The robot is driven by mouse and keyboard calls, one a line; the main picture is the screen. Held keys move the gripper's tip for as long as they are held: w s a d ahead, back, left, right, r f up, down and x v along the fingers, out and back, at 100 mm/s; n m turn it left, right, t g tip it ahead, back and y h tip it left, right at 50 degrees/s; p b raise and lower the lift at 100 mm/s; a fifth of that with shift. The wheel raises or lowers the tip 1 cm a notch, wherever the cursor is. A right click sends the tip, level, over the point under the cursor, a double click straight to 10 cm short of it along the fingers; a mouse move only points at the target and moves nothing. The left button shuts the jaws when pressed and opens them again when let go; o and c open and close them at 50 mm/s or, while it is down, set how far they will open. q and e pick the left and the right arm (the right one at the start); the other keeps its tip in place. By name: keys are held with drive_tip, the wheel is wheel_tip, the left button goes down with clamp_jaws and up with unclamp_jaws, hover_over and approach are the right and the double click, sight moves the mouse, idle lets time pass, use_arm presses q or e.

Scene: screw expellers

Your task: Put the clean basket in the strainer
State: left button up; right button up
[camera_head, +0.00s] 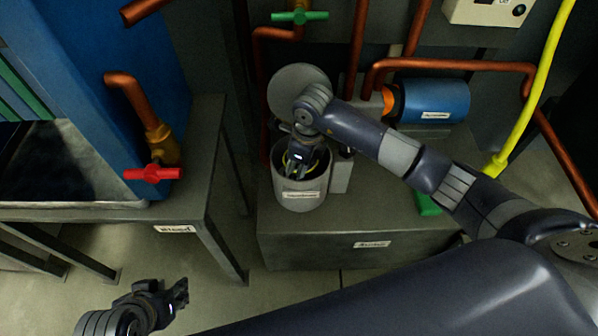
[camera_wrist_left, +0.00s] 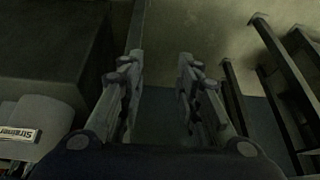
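The strainer (camera_head: 301,194) is a grey open-topped cylinder with a white label, standing on a low dark plinth. Its round lid (camera_head: 290,80) is tipped up behind it. My right gripper (camera_head: 297,165) reaches down into the strainer's mouth. A bit of yellow-green rim shows inside around the fingers, perhaps the basket; most of it is hidden by the gripper and wall. I cannot tell whether the fingers hold it. My left gripper (camera_head: 180,294) is low at the front left, away from the strainer. In the left wrist view its fingers (camera_wrist_left: 160,95) are apart with nothing between.
A grey metal table (camera_head: 190,208) with a blue machine (camera_head: 95,90) and a red-handled tap (camera_head: 152,174) stands at left. A blue motor (camera_head: 432,101), copper pipes and a yellow hose (camera_head: 525,115) are behind and right. Floor is clear between table and plinth.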

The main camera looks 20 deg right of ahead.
use_arm(q)
drive_tip(key=shift+w+d+r+t, duration=0.2)
drive_tip(key=shift+w+t, duration=0.1)
drive_tip(key=shift+w, duration=0.2)
use_arm(e)
drive_tip(key=shift+f, duration=0.4)
use_arm(q)
drive_tip(key=shift+w+d+r, duration=0.1)
drive_tip(key=shift+w, duration=0.3)
use_arm(e)
drive_tip(key=shift+f, duration=0.15)
drive_tip(key=o, duration=0.8)
use_arm(q)
drive_tip(key=shift+w+t, duration=0.1)
drive_tip(key=shift+t, duration=0.2)
use_arm(e)
drive_tip(key=shift+o, duration=0.2)
